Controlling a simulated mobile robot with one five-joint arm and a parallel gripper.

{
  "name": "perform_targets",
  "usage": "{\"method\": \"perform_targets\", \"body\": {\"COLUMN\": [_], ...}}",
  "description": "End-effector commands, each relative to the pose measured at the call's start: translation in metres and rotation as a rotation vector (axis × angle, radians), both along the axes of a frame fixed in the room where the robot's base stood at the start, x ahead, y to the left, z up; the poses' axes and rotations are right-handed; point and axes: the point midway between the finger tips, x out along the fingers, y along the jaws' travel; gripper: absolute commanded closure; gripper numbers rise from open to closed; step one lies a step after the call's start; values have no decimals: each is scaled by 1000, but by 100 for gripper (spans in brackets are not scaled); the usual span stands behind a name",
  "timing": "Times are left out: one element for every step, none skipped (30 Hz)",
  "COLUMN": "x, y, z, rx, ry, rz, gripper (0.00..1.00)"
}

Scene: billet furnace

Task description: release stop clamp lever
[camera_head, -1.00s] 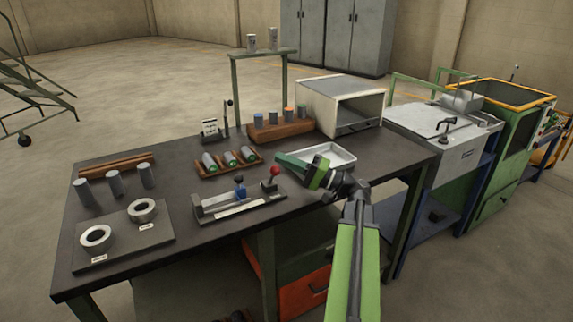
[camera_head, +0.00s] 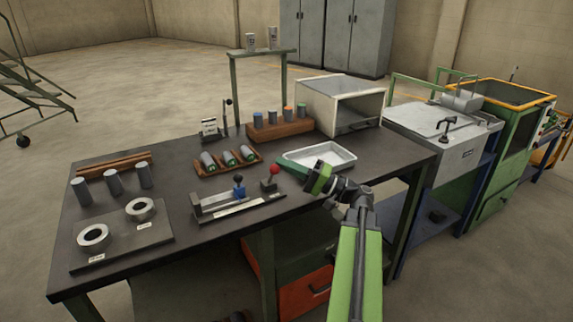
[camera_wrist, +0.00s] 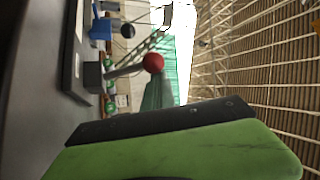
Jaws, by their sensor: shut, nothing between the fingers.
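The stop clamp fixture (camera_head: 238,209) is a grey rail near the front edge of the dark bench. A lever with a red ball knob (camera_head: 274,169) stands at its right end. A blue clamp part (camera_head: 238,190) with a dark knob sits left of it. In the wrist view the red knob (camera_wrist: 153,63) is on a grey stem slanting from a dark block (camera_wrist: 93,76). My gripper (camera_head: 282,165) is shut and empty, just right of the red knob and apparently apart from it. In the wrist view my green and black gripper finger (camera_wrist: 180,145) fills the bottom.
A metal tray (camera_head: 320,156) lies just behind my gripper. A wooden rack with green-banded cylinders (camera_head: 228,160) lies behind the fixture. A wooden block with several cylinders (camera_head: 280,128) and an open box (camera_head: 340,103) stand farther back. A plate with two rings (camera_head: 122,243) is at left.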

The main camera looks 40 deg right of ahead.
Motion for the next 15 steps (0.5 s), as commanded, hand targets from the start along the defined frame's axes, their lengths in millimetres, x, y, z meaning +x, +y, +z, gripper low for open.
{"method": "perform_targets", "body": {"x": [-1, -1, -1, -1, -1, 0, 1, 3, 6, 9, 12, 16, 19, 18, 6], "y": [3, 3, 3, 3, 3, 2, 0, -1, -5, -8, -12, -17, -22, -27, -33], "z": [-1, -1, -1, -1, -1, 1, 3, 5, 9, 13, 17, 23, 28, 23, 8], "rx": [-4, -5, -5, -5, -5, -5, -4, -4, -4, -3, -2, -2, -1, -1, 0], "ry": [1, 2, 2, 2, 2, 2, 2, 1, 1, 2, 1, 1, 1, 1, 1], "rz": [8, 9, 9, 9, 9, 10, 10, 10, 10, 11, 10, 9, 8, 6, 2], "gripper": [100, 100, 100, 100, 100, 100, 100, 100, 100, 100, 100, 100, 100, 100, 100]}}
